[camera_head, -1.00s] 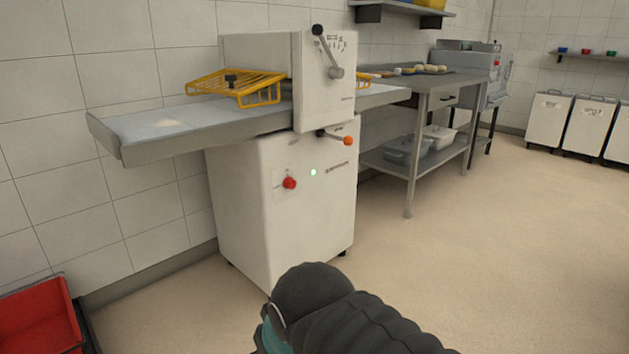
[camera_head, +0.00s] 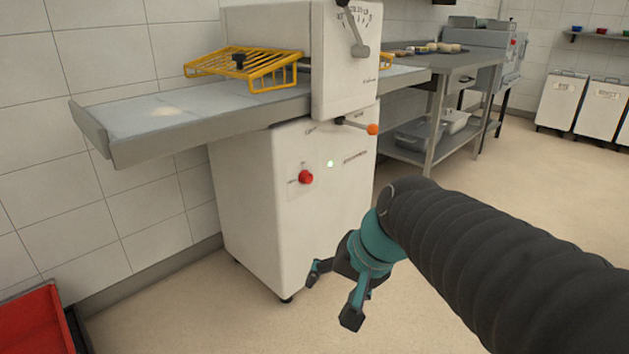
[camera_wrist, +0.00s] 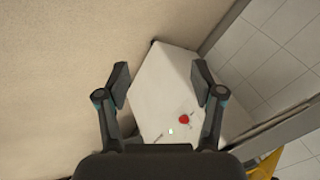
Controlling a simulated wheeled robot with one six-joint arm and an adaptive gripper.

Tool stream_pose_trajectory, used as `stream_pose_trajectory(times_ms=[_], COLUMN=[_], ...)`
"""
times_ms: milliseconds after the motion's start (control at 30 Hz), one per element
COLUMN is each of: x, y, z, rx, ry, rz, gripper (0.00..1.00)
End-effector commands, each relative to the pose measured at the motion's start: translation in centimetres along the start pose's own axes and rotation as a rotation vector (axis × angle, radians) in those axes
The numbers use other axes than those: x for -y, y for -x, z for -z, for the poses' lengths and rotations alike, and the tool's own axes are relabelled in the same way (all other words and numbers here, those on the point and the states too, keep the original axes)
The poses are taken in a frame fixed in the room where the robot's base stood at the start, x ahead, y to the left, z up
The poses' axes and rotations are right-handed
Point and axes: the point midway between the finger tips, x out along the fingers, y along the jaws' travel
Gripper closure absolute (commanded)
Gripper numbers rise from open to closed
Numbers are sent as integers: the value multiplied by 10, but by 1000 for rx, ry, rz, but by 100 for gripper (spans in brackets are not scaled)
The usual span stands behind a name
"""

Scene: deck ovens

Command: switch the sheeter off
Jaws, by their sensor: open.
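The sheeter (camera_head: 270,215) is a white cabinet machine against the tiled wall, with a grey belt table across it. A red knob (camera_head: 306,177) sits on its front, and it also shows in the wrist view (camera_wrist: 184,119). A small pale green light (camera_head: 330,164) glows to the right of the knob; it shows in the wrist view too (camera_wrist: 171,131). My gripper (camera_head: 333,298) is open and empty, in front of the cabinet and below the knob in the head view. In the wrist view the cabinet and knob appear between and beyond the fingers (camera_wrist: 163,88).
A lever with an orange ball (camera_head: 372,129) sticks out above the knob. A yellow wire guard (camera_head: 245,66) stands over the belt table. A red crate (camera_head: 32,322) is at the lower left. Open floor lies to the right, before a steel table (camera_head: 445,82).

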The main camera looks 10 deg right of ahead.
Motion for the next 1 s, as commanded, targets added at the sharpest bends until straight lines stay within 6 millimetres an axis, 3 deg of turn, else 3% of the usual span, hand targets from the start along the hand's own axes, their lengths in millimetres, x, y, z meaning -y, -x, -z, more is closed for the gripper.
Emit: stream_pose_trajectory(times_ms=[300, 533, 767, 1000], x=[59, 80, 73, 32], y=[-53, -96, -143, -196], z=[97, 184, 280, 373], rx=[171, 294, 415, 535], ry=[-537, -920, -1292, -1641], rz=[271, 474, 690, 928], gripper=[33, 33, 33, 33])
